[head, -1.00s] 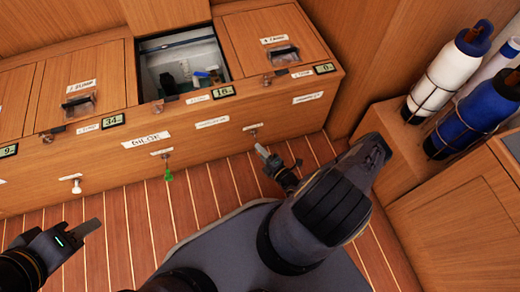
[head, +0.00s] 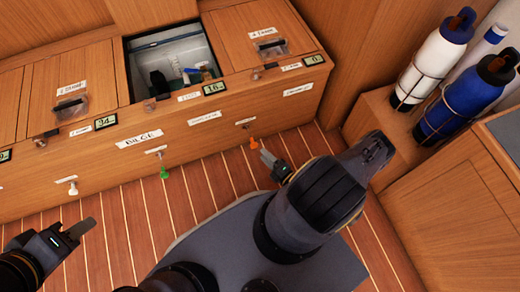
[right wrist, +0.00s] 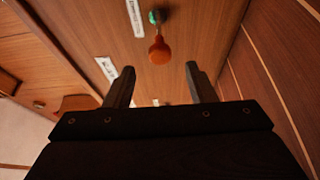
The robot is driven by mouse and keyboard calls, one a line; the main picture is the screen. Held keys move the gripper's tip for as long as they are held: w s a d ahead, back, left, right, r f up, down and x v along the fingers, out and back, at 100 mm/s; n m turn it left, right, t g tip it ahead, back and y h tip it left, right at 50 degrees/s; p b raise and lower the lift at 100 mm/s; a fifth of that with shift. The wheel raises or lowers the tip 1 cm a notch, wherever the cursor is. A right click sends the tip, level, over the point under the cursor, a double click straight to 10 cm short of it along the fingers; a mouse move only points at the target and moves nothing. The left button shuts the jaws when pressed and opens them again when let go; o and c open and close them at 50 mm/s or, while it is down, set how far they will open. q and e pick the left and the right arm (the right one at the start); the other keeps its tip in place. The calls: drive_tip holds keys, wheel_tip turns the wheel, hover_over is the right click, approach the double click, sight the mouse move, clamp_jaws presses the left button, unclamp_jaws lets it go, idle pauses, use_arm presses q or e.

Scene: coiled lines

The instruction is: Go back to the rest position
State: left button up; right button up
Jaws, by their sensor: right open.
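My right gripper (head: 268,160) is open and empty, low in front of the wooden locker front. It also shows in the right wrist view (right wrist: 158,84), with its two fingers wide apart. An orange pull knob (head: 254,143) hangs on the locker front just beyond the fingertips, apart from them; it also shows in the right wrist view (right wrist: 159,50). My left gripper (head: 82,230) is at the lower left over the plank floor, with nothing seen in it. Its finger gap is not clear.
A green knob (head: 164,172) and a white knob (head: 72,188) hang further left on the locker front. Above is an open bin (head: 128,75) with items inside. Strapped bottles (head: 432,62) stand at right. The floor (head: 110,225) between my grippers is clear.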

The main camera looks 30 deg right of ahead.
drive_tip(key=shift+s, duration=0.35)
idle(0.3)
